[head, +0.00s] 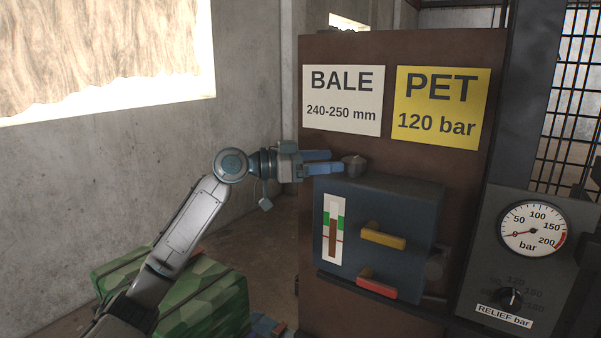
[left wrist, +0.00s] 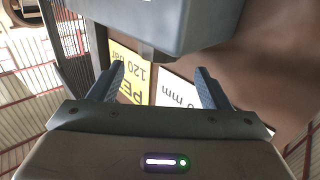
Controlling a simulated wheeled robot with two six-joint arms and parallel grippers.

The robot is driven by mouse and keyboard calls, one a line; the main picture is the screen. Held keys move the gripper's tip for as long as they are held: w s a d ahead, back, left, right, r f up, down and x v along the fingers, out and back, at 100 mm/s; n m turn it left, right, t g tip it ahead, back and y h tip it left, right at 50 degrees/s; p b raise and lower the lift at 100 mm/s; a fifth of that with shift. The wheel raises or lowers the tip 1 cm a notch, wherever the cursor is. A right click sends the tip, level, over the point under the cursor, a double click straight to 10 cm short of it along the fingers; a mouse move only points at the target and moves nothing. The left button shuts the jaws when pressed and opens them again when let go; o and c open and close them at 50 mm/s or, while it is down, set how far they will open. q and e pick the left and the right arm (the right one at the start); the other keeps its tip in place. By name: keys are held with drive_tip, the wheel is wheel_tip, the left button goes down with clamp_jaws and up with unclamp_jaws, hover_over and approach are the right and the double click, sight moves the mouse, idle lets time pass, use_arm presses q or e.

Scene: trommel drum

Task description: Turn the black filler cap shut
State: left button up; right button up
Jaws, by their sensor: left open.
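The black filler cap (head: 353,163) is a short dark grey cylinder on top of the blue-grey tank (head: 415,197). My left gripper (head: 337,161) is open, its blue fingers pointing right at cap height, with the fingertips just left of or beside the cap. In the left wrist view, which is upside down, the cap (left wrist: 155,54) sticks out of the tank (left wrist: 155,18) beyond and between the open fingertips (left wrist: 160,70). The fingers do not close on it. Whether a finger touches the cap cannot be told. My right gripper is not in view.
The tank front has a level gauge (head: 333,230), a yellow handle (head: 382,236) and a red handle (head: 376,285). A brown panel with BALE (head: 342,100) and PET (head: 437,106) signs stands behind. A pressure dial (head: 533,228) is at right. Green bales (head: 205,295) lie lower left.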

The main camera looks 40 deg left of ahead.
use_arm(q)
drive_tip(key=b+v, duration=0.3)
drive_tip(key=v, duration=0.2)
drive_tip(key=shift+s+a+b, duration=0.2)
drive_tip(key=shift+s+b, duration=0.05)
drive_tip(key=shift+b, duration=0.05)
idle(0.4)
